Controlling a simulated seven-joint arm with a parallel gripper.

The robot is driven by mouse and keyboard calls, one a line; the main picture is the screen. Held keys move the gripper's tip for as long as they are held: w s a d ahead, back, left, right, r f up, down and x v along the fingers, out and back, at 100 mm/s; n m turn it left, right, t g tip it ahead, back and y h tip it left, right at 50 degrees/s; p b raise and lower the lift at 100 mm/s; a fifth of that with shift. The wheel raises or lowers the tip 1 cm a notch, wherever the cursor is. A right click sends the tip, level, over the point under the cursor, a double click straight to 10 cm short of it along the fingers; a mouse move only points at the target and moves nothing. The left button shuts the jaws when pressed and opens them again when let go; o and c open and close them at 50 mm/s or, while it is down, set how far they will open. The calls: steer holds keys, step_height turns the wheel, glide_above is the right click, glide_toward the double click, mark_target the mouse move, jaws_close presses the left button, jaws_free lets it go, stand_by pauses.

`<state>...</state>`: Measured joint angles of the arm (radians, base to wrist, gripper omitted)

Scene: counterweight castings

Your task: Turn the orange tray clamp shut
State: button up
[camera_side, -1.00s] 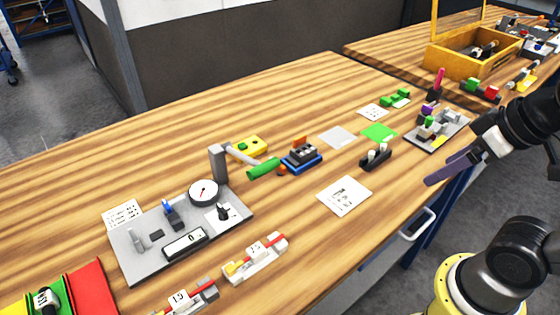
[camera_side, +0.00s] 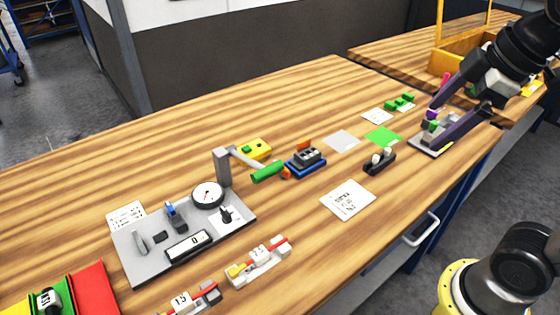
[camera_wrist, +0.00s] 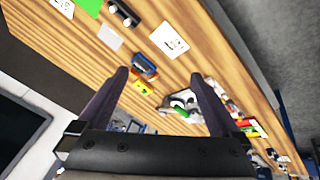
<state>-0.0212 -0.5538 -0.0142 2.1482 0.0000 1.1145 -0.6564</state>
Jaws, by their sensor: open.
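The orange clamp (camera_side: 303,145) is a small piece at the back edge of a blue tray (camera_side: 308,170) in the middle of the bench. The tray holds dark grey blocks. In the wrist view the blue tray (camera_wrist: 143,61) lies between and beyond my fingertips, small and distant; the clamp's exact angle is too small to tell. My gripper (camera_side: 436,127) is open and empty, above the bench's right part, well apart from the tray. Its two dark purple fingers also show in the wrist view (camera_wrist: 160,75).
A green-handled lever (camera_side: 268,172) reaches close to the tray's left side. A yellow block (camera_side: 255,149) lies behind it. A grey plate with a dial (camera_side: 208,194) stands left. A black holder (camera_side: 379,161) and white card (camera_side: 348,200) lie right.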

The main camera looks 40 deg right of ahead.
steer(key=w+a+r+n+g, duration=0.15)
steer(key=w+r+n, duration=0.3)
steer(key=w, duration=0.45)
steer(key=w+a+f+n+g, duration=0.1)
steer(key=w+a+f+n, duration=0.25)
steer(key=w, duration=0.45)
steer(key=w+a+f+n+g, duration=0.2)
steer(key=w+a+f, duration=0.15)
steer(key=w, duration=0.55)
steer(key=shift+g, duration=0.35)
steer(key=f, duration=0.7)
steer(key=w+a+f, duration=0.1)
steer(key=f, duration=0.5)
steer(key=w+a+f, duration=0.1)
steer(key=f, duration=0.6)
steer(key=shift+w+a+f, duration=0.15)
steer(key=shift+w+f, duration=0.05)
steer(key=shift+f, duration=0.1)
steer(key=c, duration=1.3)
